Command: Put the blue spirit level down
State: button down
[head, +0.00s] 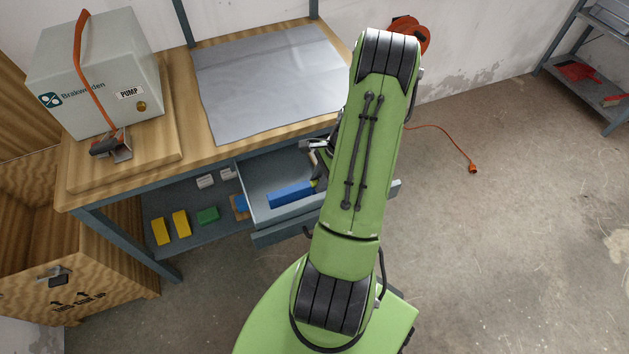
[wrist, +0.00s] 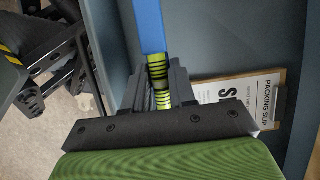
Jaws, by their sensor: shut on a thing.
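The blue spirit level (head: 290,194) shows in the head view as a long blue bar within the outline of the open drawer (head: 268,164). In the wrist view the level (wrist: 149,25) runs up from between my fingers. My gripper (wrist: 161,88) is shut on its near end, where yellow-green parts with black stripes show between the fingers. In the head view my green arm hides most of the gripper. I cannot tell whether the level touches the drawer floor.
A packing slip (wrist: 240,92) lies right of my fingers in the wrist view. The workbench carries a grey sheet (head: 270,78) and a pump box (head: 98,75). Open floor lies to the right.

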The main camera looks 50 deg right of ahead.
notch_tip(320, 180, down, 4)
jog(key=shift+w+b, duration=0.1)
jog(key=shift+b, duration=0.4)
jog(key=shift+r, duration=0.1)
